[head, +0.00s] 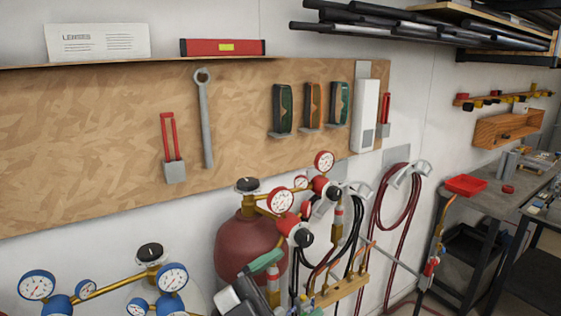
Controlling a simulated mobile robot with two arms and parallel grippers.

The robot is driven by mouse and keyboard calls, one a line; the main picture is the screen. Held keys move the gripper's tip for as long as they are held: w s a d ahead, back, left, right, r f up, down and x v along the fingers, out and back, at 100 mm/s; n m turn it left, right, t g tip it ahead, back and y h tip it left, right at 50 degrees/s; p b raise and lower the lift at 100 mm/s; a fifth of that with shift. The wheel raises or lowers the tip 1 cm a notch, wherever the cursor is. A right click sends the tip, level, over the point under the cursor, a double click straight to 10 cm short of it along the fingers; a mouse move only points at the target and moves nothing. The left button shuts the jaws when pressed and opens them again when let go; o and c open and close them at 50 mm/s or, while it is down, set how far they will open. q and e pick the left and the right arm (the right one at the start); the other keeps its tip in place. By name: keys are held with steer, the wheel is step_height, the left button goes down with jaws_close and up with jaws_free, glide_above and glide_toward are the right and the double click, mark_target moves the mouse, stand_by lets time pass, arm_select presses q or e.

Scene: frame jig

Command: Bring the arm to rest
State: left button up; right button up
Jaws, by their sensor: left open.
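My left gripper (243,292) shows at the bottom edge, a grey and black shape left of the hoses and in front of the dark red gas cylinder (238,245). It is open, and I see nothing held in it. Its lower part is cut off by the frame edge. A green-handled piece (266,262) shows close to it; I cannot tell whether they touch. My right gripper is not in view.
Gauges (281,201) and black hoses (342,245) crowd the space right of the gripper. Blue gauges (172,278) stand at lower left. A grey workbench (480,195) with a red tray (466,185) is at right.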

arm_select(q)
steer(key=w+a+f+n+t+y, duration=0.4)
steer(key=a+f+n+t+y, duration=0.7)
steer(key=n+y, duration=0.6)
steer(key=s+a+f+n+g+y, duration=0.35)
steer(key=a+f+g, duration=0.2)
steer(key=f, duration=0.25)
steer(key=s+a+f+m+g+y, duration=0.1)
steer(key=s+a+f+g, duration=0.2)
steer(key=s+f+g, duration=0.35)
steer(key=s+a+f+m+g, duration=0.15)
steer(key=s+f+g, duration=0.25)
steer(key=s+f, duration=0.55)
steer(key=s+f+g+b, duration=0.1)
steer(key=s+f, duration=0.1)
steer(key=f, duration=1.1)
steer(key=s+f+b, duration=0.1)
steer(key=s+f, duration=0.1)
steer(key=f, duration=1.1)
steer(key=s+a+f+b, duration=0.1)
steer(key=s+f, duration=0.7)
steer(key=s+a+f+g+b, duration=0.1)
steer(key=s+a+f, duration=0.1)
steer(key=s+f, duration=0.5)
steer(key=shift+s+a+f, duration=0.3)
steer(key=shift+s+f, duration=0.05)
steer(key=shift+f, duration=0.5)
steer(key=shift+y, duration=0.25)
